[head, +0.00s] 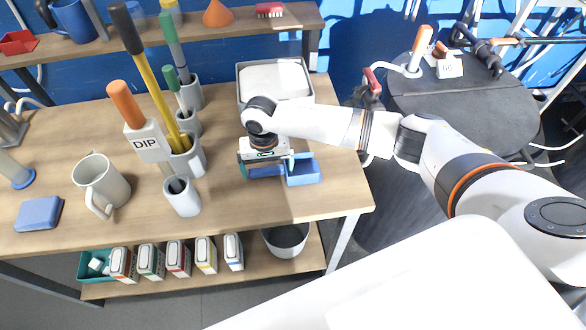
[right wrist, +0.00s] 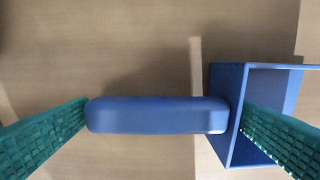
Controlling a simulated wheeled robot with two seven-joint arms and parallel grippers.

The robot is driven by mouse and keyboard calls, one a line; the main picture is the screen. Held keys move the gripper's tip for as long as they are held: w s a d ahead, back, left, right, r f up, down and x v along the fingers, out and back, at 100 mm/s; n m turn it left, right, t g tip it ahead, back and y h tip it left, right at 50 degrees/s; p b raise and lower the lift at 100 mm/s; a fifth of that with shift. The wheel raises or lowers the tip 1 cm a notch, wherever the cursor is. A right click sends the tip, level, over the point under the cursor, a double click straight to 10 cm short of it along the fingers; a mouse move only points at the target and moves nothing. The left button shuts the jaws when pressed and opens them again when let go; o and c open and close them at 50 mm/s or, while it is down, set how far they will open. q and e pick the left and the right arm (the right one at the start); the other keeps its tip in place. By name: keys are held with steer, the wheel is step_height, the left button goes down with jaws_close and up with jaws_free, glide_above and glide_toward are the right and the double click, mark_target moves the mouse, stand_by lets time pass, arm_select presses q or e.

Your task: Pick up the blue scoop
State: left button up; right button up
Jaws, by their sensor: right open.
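The blue scoop (head: 303,172) lies on the wooden table, with its square bowl to the right and its handle to the left. My right gripper (head: 267,165) is open above it and partly hides the handle in the head view. In the right wrist view, the scoop's handle (right wrist: 158,115) stretches across the space between the green fingers of the gripper (right wrist: 166,112). The left finger is close to the handle's free end. The right finger overlaps the bowl in the picture; I cannot tell whether either touches. My left gripper is not in view.
A tray of white material (head: 275,64) stands behind the scoop. Left of it are a white cup (head: 182,196), holders with tall tools, a DIP-labelled handle (head: 152,143) and a mug (head: 101,184). A round dark table (head: 440,105) stands right. The tabletop in front of the scoop is clear.

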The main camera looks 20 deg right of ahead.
steer(key=shift+f, duration=0.45)
steer(key=shift+c, duration=0.2)
steer(key=c, duration=0.7)
